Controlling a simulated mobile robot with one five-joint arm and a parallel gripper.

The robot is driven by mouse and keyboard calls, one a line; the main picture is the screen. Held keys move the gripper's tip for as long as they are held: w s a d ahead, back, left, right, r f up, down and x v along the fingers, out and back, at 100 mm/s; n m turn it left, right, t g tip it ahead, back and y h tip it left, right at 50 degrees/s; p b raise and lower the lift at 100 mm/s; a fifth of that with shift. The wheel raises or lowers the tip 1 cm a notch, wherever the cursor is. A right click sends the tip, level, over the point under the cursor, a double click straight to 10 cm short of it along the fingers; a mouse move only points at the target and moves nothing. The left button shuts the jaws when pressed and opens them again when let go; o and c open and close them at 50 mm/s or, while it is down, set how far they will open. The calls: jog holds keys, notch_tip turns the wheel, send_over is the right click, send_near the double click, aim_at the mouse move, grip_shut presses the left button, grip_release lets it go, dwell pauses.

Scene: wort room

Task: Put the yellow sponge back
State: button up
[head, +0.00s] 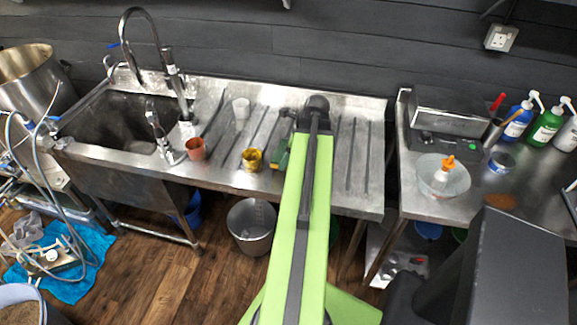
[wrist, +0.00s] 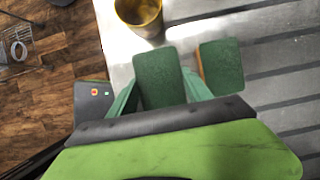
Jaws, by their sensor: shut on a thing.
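My gripper (wrist: 158,92) has its teal fingers closed on either side of a green-faced block, which I take to be the sponge (wrist: 160,78). Only its green face shows, so its yellow part is hidden. It is over the front part of the steel drainboard (head: 225,130). In the head view my arm hides most of the gripper and the sponge. A second green-faced block (wrist: 222,66) with an orange edge is just to the right in the wrist view, apart from the held one.
A yellow cup (head: 252,159) stands close to the gripper, with a terracotta cup (head: 196,149) and a white cup (head: 241,108) further left. The sink (head: 110,120) with its taps is at left. The drainboard right of my arm is clear.

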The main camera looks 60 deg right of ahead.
notch_tip(320, 180, down, 4)
jog(key=b, duration=0.4)
jog(key=shift+f, duration=0.15)
jog(key=shift+r, duration=0.2)
jog(key=shift+f, duration=0.15)
jog(key=o, duration=0.7)
jog(key=shift+f, duration=0.1)
jog(key=o, duration=0.5)
jog(key=shift+r, duration=0.2)
